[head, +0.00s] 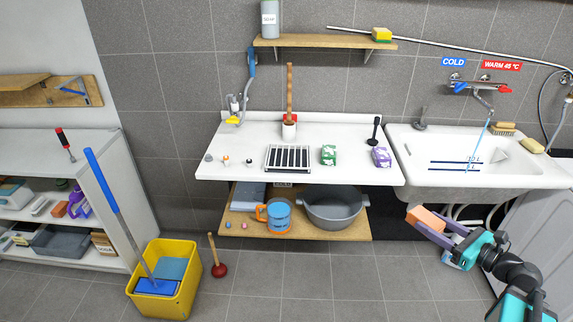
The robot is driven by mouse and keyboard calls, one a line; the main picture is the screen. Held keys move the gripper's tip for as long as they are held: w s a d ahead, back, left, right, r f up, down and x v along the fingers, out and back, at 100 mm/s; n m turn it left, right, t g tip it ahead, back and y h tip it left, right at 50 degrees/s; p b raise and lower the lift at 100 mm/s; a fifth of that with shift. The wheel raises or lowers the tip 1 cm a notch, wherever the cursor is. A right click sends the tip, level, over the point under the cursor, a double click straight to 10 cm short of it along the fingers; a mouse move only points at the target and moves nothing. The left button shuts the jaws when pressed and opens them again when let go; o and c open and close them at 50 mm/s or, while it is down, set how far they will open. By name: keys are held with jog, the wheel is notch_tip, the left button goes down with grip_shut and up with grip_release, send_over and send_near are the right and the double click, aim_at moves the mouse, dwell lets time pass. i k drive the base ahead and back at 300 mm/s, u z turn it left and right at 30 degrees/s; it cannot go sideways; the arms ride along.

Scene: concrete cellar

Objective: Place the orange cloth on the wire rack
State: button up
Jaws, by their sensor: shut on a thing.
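The orange cloth (424,216) looks like a folded block and is held at the lower right, in front of the sink's underside. My gripper (432,226), with purple fingers, is shut on it. The wire rack (288,158) lies flat on the white counter, with dark bars in a light frame. Nothing shows on the rack. My gripper is to the right of the rack, in front of and apart from the counter.
The sink (400,180) is at right.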

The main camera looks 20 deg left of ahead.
aim_at(288, 155)
jog(key=z, duration=0.3)
jog(key=k, duration=0.35)
jog(key=u, duration=2.2)
jog(key=i, duration=1)
jog(key=u, duration=0.05)
